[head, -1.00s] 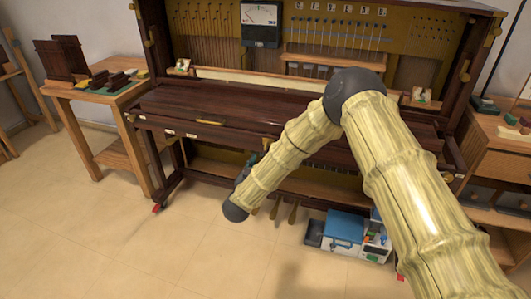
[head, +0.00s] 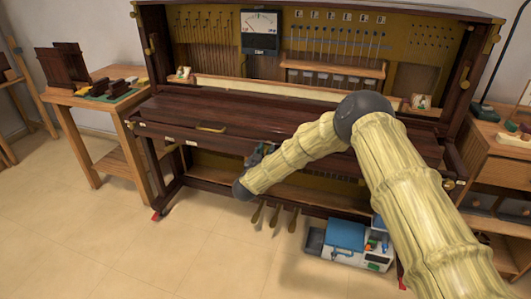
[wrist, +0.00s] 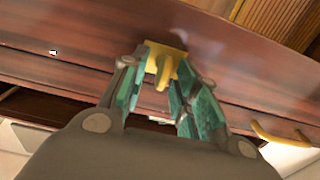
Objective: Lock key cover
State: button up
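The key cover (head: 270,112) is a long dark wooden panel across the front of the piano frame, and no keys show. A brass latch (wrist: 165,62) is fixed to dark wood in the wrist view, with a stubby tab pointing down toward my gripper. My gripper (wrist: 162,78) is partly open, its green-padded fingers on either side of the tab. Some gap shows, and I cannot tell whether a finger touches it. A brass handle (head: 211,128) is on the front of the cover, left of my gripper (head: 258,153). The latch is hidden or too small in the head view.
A wooden table (head: 105,103) with dark parts stands left of the piano. A blue and white toolbox (head: 346,238) is on the floor below my arm. A wooden cabinet (head: 500,150) stands at the right.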

jog(key=shift+w, duration=0.1)
jog(key=shift+c, duration=0.2)
grip_shut()
jog(key=m, duration=0.2)
jog(key=m+b, duration=0.1)
jog(key=m, duration=0.1)
jog(key=shift+d, duration=0.25)
jog(key=shift+s+d+f+m+b, duration=0.15)
jog(key=shift+m+b, duration=0.8)
jog(key=shift+m, duration=1.4)
jog(key=shift+d+f+m+b, duration=0.1)
jog(key=shift+f+m+b, duration=0.2)
jog(key=shift+m+b, duration=1.35)
jog(key=shift+s+d+f+m+b, duration=0.15)
jog(key=shift+f+m+b, duration=0.1)
jog(key=shift+m, duration=2.75)
jog(key=shift+w+r, duration=0.1)
